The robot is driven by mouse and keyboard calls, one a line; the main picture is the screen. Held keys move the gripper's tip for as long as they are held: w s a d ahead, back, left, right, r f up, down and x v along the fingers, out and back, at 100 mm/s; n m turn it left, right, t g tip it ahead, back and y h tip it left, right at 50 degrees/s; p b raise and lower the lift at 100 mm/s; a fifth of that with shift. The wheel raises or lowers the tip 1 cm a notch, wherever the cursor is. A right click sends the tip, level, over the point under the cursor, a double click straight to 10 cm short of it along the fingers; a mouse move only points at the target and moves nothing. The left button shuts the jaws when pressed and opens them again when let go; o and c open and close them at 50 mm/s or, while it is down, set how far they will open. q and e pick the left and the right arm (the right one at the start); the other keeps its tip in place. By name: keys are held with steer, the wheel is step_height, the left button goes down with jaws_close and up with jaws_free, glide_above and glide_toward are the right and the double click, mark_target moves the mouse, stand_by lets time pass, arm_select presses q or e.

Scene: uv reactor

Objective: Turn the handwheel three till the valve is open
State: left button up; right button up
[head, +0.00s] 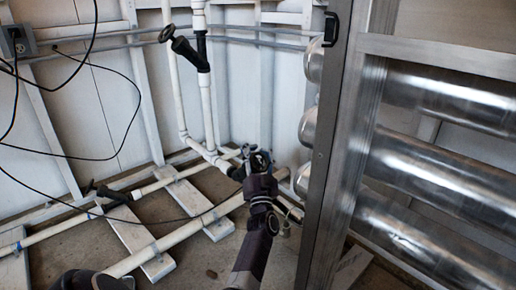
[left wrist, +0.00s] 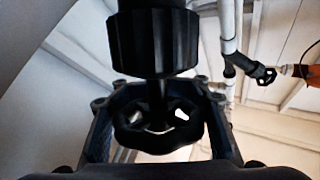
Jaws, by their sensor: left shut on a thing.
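In the left wrist view a black handwheel (left wrist: 155,141) sits between the two fingers of my left gripper (left wrist: 160,128). Its stem runs up to a black ribbed valve collar (left wrist: 155,42). The left gripper is shut on the wheel rim, a finger on each side. In the head view my left gripper (head: 260,162) is at the low pipework near the wall, and it mostly hides the wheel. I cannot read from these frames how far the valve is turned. My right gripper is not in view.
Another handwheel (head: 167,33) on a black valve is higher up the white pipes. A black valve (head: 110,193) sits on a floor pipe at left. A metal frame post (head: 325,160) with shiny cylinders (head: 440,165) stands close on the right. Cables hang at left.

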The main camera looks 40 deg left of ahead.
arm_select(q)
steer(key=shift+d+f, duration=0.1)
steer(key=shift+f, duration=0.3)
steer(key=o, duration=1.4)
steer(key=shift+r, duration=0.15)
steer(key=shift+r, duration=0.2)
step_height(320, 180, up, 10)
steer(key=shift+f, duration=0.15)
